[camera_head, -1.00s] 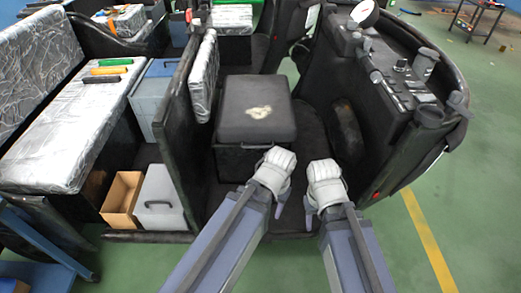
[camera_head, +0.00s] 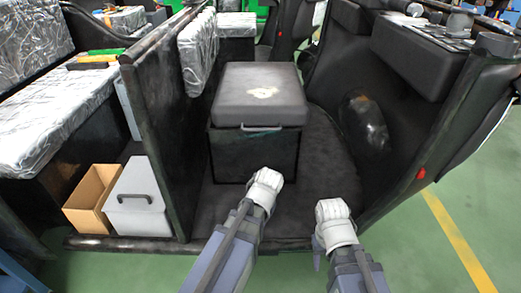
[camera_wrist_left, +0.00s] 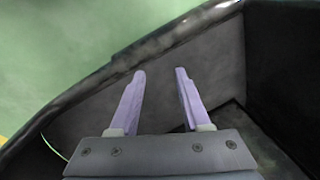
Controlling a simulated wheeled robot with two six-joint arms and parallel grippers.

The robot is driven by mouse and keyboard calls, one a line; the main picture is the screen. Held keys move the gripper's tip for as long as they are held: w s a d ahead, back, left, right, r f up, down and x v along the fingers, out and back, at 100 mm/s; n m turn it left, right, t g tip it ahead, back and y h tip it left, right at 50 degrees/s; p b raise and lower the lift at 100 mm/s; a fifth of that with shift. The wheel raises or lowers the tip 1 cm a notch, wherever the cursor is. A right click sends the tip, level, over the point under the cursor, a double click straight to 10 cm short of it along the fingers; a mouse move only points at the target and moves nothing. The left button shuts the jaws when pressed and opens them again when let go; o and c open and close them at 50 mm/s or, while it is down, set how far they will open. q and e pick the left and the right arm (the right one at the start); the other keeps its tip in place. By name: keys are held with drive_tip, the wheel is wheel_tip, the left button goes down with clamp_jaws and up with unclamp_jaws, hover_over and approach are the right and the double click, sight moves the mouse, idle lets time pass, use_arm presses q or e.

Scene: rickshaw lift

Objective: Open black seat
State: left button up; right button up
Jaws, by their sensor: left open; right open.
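The black seat (camera_head: 262,92) is a thick square cushion with a pale worn patch on top. It lies flat and closed on its black box base (camera_head: 255,155), with a grey handle bar (camera_head: 262,128) at its front edge. My left gripper (camera_head: 266,188) is in front of the base, low and apart from the seat. In the left wrist view its two purple fingers (camera_wrist_left: 158,82) are spread with nothing between them. My right gripper (camera_head: 334,222) is to the right, over the front edge of the rickshaw floor, open; its fingers are mostly hidden.
A black partition (camera_head: 160,130) with a wrapped backrest (camera_head: 198,55) stands left of the seat. The black front console (camera_head: 420,55) is on the right. A cardboard box (camera_head: 92,198) and a grey bin (camera_head: 140,200) sit at left. The rickshaw floor (camera_head: 320,165) right of the seat is clear.

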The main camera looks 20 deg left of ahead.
use_arm(q)
drive_tip(key=w+a+f+y+b, duration=0.3)
drive_tip(key=w+a+f+b, duration=0.1)
drive_tip(key=w+f+b, duration=0.15)
drive_tip(key=m+t+y+b, duration=0.2)
drive_tip(key=m+t+y, duration=0.1)
drive_tip(key=t+y, duration=0.75)
approach(260, 129)
drive_tip(key=w+a+g+y, duration=0.1)
drive_tip(key=w+g, duration=0.1)
drive_tip(key=w, duration=0.1)
drive_tip(key=shift+s+p+x, duration=0.2)
drive_tip(key=shift+p+x, duration=0.55)
drive_tip(key=shift+x, duration=3.15)
use_arm(e)
wheel_tip(260, 129, down, 8)
drive_tip(key=shift+f, duration=0.2)
use_arm(q)
drive_tip(key=shift+a, duration=0.15)
drive_tip(key=shift+y, duration=0.25)
clamp_jaws()
